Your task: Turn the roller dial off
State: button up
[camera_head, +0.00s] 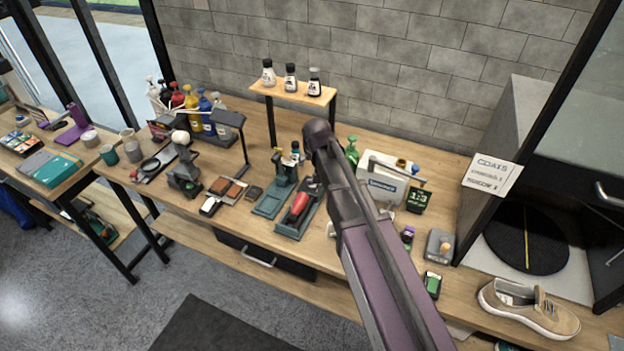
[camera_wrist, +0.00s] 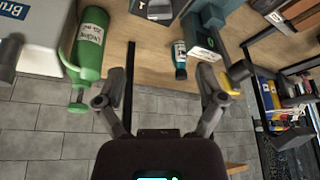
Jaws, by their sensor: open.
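I cannot tell for certain which part is the roller dial. A grey box with a light wooden knob (camera_head: 439,246) stands on the bench at the right, and whether it is that dial is unclear. It does not show in the wrist view. My gripper (camera_wrist: 163,92) is open and empty, its two fingers spread wide in the wrist view. A green spray bottle (camera_wrist: 88,45) is left of the left finger. A small teal bottle (camera_wrist: 180,62) shows beyond the gap. In the head view my own arm hides the gripper.
A light labelled box (camera_head: 383,186) and a dark 1:3 display (camera_head: 418,200) stand right of my arm. A black round plate (camera_head: 526,240) lies in the coats booth. A tan sneaker (camera_head: 528,310) is at front right. A raised shelf (camera_head: 293,92) holds three bottles.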

jog(key=shift+b+x, duration=6.2)
jog(key=shift+x, duration=0.6)
jog(key=shift+s+f, duration=0.1)
jog(key=c, duration=1.1)
